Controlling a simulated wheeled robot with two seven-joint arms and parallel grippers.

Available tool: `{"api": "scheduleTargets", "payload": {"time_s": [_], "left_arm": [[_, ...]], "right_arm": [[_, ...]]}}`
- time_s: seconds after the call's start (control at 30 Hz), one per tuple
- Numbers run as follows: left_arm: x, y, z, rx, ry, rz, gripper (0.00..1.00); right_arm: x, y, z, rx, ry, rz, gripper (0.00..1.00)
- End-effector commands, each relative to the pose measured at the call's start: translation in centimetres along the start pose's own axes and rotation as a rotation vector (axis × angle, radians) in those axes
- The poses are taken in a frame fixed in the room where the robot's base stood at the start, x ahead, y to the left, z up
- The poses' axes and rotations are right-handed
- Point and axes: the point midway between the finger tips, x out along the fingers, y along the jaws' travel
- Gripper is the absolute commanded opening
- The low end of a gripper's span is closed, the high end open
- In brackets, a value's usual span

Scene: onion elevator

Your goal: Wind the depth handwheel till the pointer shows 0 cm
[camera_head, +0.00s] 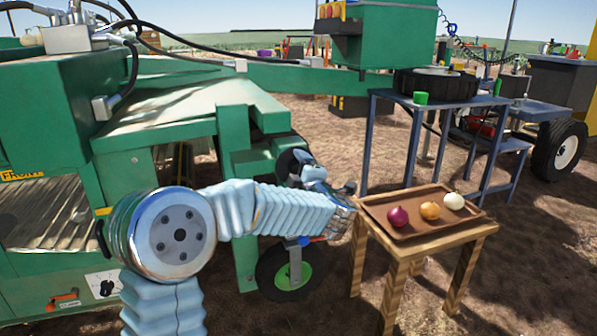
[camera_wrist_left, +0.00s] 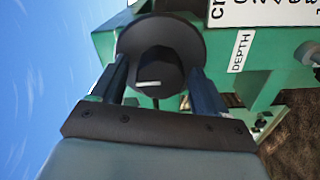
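The depth handwheel (camera_wrist_left: 185,33) is a dark disc with a dark hub in the wrist view, the hub carrying a short pale mark. My left gripper (camera_wrist_left: 160,75) has one finger on each side of the hub; whether both fingers press on it is unclear. In the head view the gripper (camera_head: 303,172) is at the dark wheel (camera_head: 288,163) on the green machine. A white DEPTH label (camera_wrist_left: 240,51) is right of the wheel. Part of a white scale plate (camera_wrist_left: 270,12) shows at the top edge; no pointer reading is visible. My right gripper is out of view.
A wooden table (camera_head: 425,240) right of my arm bears a brown tray (camera_head: 390,232) with red, yellow and white onions. A small green-hubbed wheel (camera_head: 290,275) is below my forearm. A blue metal stand (camera_head: 375,150) is behind the table. Bare soil lies around.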

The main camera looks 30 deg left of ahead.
Motion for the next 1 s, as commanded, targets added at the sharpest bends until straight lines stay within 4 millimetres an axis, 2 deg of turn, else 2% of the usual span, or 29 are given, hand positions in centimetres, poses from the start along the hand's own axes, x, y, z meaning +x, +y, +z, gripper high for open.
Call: {"api": "scheduleTargets", "payload": {"time_s": [0.27,0.37,0.47,0.8,1.0], "left_arm": [[-0.2,0.0,0.2,0.001,-0.005,0.001,0.75],[-0.9,0.1,0.2,0.000,-0.007,0.001,0.75],[-2.5,0.2,0.2,-0.001,-0.008,0.001,0.75],[-10.7,0.1,0.1,0.001,-0.007,0.001,0.75],[-13.3,0.0,0.1,0.000,-0.005,0.001,0.75]], "right_arm": [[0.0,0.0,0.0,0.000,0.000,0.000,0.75],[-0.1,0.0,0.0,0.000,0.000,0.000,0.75],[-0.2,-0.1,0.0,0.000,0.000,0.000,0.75],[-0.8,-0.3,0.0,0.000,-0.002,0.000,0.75],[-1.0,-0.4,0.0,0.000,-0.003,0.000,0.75]]}}
